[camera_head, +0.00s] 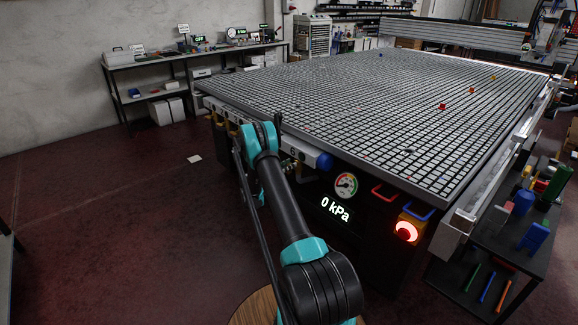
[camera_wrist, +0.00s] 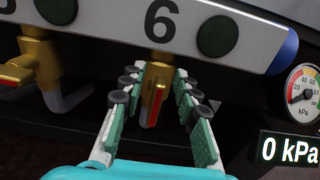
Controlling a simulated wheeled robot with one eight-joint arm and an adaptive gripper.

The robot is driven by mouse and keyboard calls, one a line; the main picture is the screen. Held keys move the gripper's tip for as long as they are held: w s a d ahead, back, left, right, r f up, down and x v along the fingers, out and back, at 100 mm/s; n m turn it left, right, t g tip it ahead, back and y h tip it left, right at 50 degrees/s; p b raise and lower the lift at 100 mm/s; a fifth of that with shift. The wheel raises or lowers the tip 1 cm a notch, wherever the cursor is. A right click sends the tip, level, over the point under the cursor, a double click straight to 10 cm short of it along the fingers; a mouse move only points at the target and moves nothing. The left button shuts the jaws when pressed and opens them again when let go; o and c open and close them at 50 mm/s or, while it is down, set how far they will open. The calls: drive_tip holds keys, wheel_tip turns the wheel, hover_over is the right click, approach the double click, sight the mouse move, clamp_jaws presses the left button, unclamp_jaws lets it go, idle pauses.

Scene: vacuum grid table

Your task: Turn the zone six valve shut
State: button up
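The zone six valve is a brass body with a red-edged lever handle (camera_wrist: 155,103), under the grey rail marked 6 (camera_wrist: 185,22) in the wrist view. The handle points down toward my gripper. My gripper (camera_wrist: 153,80) is open, its two green-padded fingers on either side of the handle with gaps showing on both sides. I cannot tell whether the fingers reach past the handle. In the head view the rail's blue end (camera_head: 324,161) shows, while my arm hides most of the valve and the gripper.
A neighbouring brass valve with a red handle (camera_wrist: 18,72) is at left. A gauge (camera_head: 346,186) and a 0 kPa display (camera_head: 335,209) are right of the rail. A lit red button (camera_head: 406,231) and the grid table (camera_head: 370,100) stand close by.

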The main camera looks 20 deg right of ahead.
drive_tip(key=shift+d, duration=0.15)
drive_tip(key=shift+c, duration=0.5)
clamp_jaws()
